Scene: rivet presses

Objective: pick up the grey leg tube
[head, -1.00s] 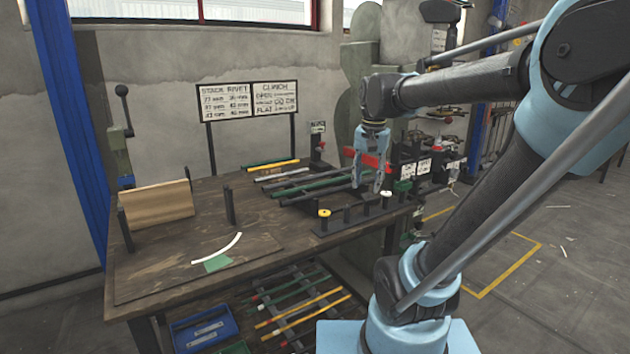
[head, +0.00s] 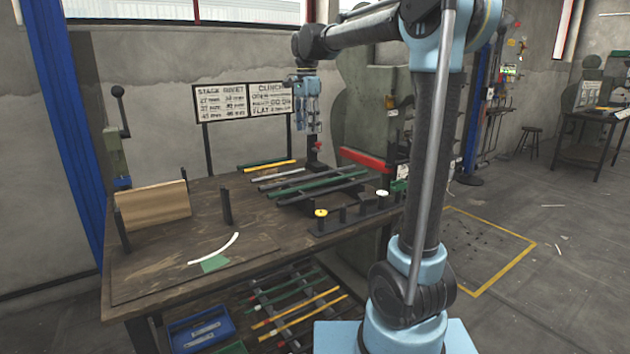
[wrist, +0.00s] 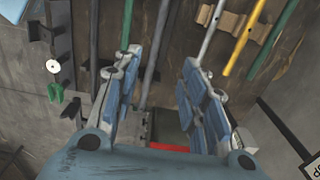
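A light grey tube (head: 278,174) lies on the workbench beside a yellow tube (head: 270,166) and a green tube (head: 262,163). In the wrist view the light grey tube (wrist: 211,32) runs just beyond the right finger, beside the yellow tube (wrist: 241,42). Darker grey tubes (wrist: 156,55) and another green tube (wrist: 127,22) lie further left; one dark grey tube shows between the fingers. I cannot tell for sure which grey tube is the leg tube. My gripper (head: 309,130) points down above the back of the bench, open and empty, clear of the tubes.
The sign boards (head: 244,101) stand behind the bench. A red bar (head: 365,159) and a green press stand at its right. A post strip with a yellow-topped peg (head: 321,213) is in front of the tubes. The wooden block (head: 153,205) is at left.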

